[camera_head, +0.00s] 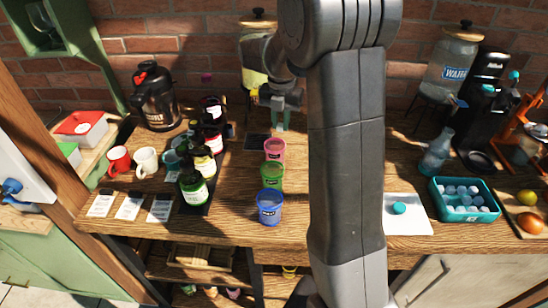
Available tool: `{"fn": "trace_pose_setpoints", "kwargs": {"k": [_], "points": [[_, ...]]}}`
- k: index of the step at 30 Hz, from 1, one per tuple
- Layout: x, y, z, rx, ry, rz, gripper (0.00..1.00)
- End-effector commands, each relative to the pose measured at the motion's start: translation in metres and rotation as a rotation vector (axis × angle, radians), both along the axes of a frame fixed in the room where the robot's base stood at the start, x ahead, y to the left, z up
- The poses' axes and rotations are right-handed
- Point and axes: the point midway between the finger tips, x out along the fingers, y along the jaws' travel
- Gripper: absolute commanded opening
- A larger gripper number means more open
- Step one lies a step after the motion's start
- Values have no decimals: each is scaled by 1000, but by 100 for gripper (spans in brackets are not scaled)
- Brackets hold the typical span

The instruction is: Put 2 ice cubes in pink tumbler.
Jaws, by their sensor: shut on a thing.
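The pink tumbler (274,149) stands upright on the wooden table, behind the green tumbler (271,176) and the blue tumbler (269,207). My gripper (280,122) points down just above and slightly behind the pink tumbler's rim. It is shut on a small pale thing that looks like an ice cube, mostly hidden by the fingers. Several ice cubes (462,190) lie in the teal tray (466,216) at the right. The inside of the pink tumbler is too small to make out.
Dark bottles (193,188) stand close left of the tumblers, with mugs (146,161) farther left. A glass drink dispenser (254,55) stands behind my gripper. A white board (407,214) with a teal round thing lies left of the tray. My arm hides the table's middle.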

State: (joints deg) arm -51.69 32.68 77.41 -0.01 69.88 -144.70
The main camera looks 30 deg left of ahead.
Motion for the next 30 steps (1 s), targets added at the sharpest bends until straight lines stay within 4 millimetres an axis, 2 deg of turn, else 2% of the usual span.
{"fn": "trace_pose_setpoints", "kwargs": {"k": [4, 5, 8, 16, 20, 23, 30], "points": [[0, 0, 1, 0, 0, 0, 0], [0, 0, 1, 0, 0, 0, 24], [0, 0, 1, 0, 0, 0, 44], [0, 0, 1, 0, 0, 0, 44], [0, 0, 8, 0, 0, 0, 44], [0, 1, 23, 3, -2, 0, 44], [1, 1, 78, 4, -3, 0, 44]]}}
